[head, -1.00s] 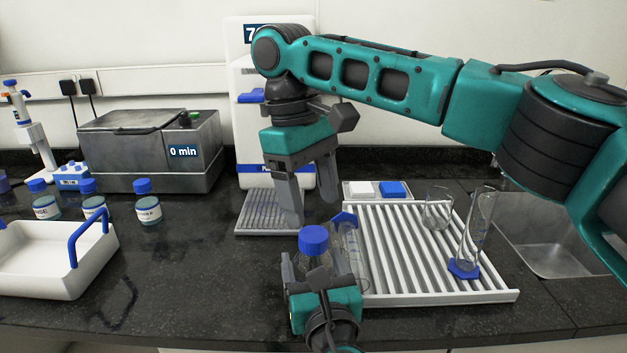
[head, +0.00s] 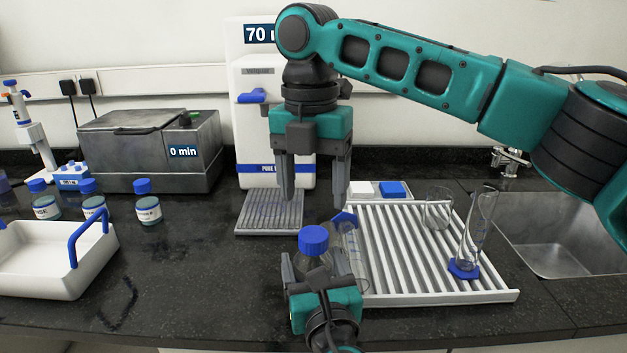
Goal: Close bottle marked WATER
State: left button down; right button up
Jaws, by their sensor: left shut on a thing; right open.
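A clear bottle (head: 308,264) with a blue cap (head: 313,239) on its top stands upright at the front of the counter. My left gripper (head: 318,277) is shut on this bottle from the front. The gripper hides much of the bottle, and no WATER marking can be read on it. I cannot tell how tight the cap is. My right gripper (head: 314,200) points down with its fingers apart and empty. It appears above and somewhat behind the cap, not touching it.
A white ribbed drying rack (head: 400,285) with glassware is on the right, beside a sink (head: 560,235). Several small blue-capped bottles (head: 148,208) and a white tray (head: 40,275) are on the left. A water dispenser (head: 262,120) and bath (head: 150,150) stand behind.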

aim_at(314, 234)
jog(key=n, duration=0.3)
jog(key=shift+r+n, duration=0.2)
jog(key=shift+n, duration=0.2)
jog(key=shift+f, duration=0.15)
jog(key=shift+f, duration=3.9)
jog(key=shift+c, duration=0.3)
